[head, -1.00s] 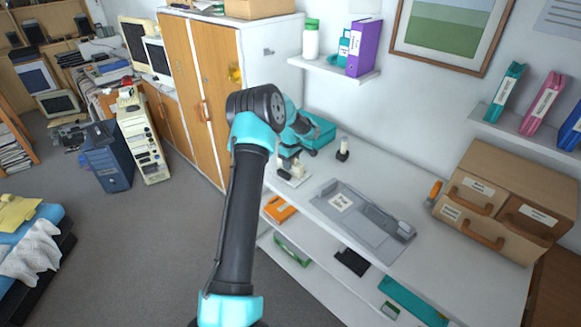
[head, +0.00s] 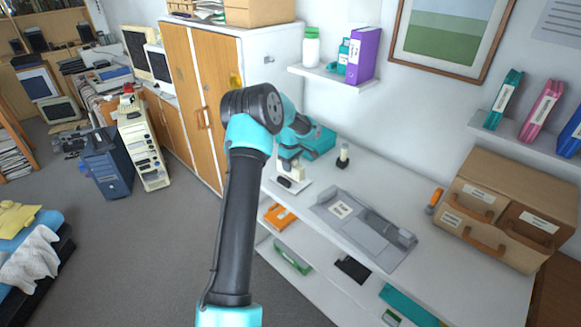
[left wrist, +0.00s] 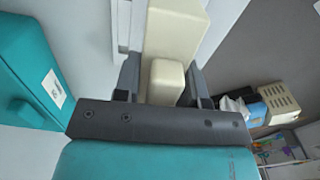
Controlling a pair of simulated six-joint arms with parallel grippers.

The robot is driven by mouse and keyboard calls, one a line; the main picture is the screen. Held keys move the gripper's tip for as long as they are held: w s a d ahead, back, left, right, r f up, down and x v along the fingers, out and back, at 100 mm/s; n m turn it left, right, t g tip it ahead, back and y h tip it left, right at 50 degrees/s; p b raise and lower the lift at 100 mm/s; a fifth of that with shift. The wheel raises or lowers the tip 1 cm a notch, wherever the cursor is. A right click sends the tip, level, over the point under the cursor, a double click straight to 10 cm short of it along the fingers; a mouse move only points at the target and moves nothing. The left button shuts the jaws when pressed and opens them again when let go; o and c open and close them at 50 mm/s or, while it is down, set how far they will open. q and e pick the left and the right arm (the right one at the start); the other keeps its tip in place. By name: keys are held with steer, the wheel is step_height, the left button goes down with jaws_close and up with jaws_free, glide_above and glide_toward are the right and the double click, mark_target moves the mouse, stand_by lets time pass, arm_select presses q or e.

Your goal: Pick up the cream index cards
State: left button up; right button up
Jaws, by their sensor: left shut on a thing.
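The cream index cards (left wrist: 175,35) show in the left wrist view as a thick cream block between my fingers, with a smaller cream block end nearer the camera. In the head view a small cream patch (head: 298,172) shows at my left gripper (head: 290,165), low over the back left of the white table. My left gripper, seen in the left wrist view (left wrist: 163,88), is shut on the cream block. My right gripper is not in view.
A grey tray (head: 378,238) lies on the white table (head: 455,280). A teal box (head: 322,143) and a small dark stand (head: 343,157) are close to the gripper. A brown drawer unit (head: 520,180) stands at the right. The front right table is clear.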

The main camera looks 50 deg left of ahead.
arm_select(q)
steer(key=s+d+r, duration=0.1)
steer(key=s+d, duration=0.9)
steer(key=d, duration=0.1)
steer(key=shift+d+r, duration=0.15)
steer(key=shift+r, duration=0.05)
steer(key=shift+w, duration=0.1)
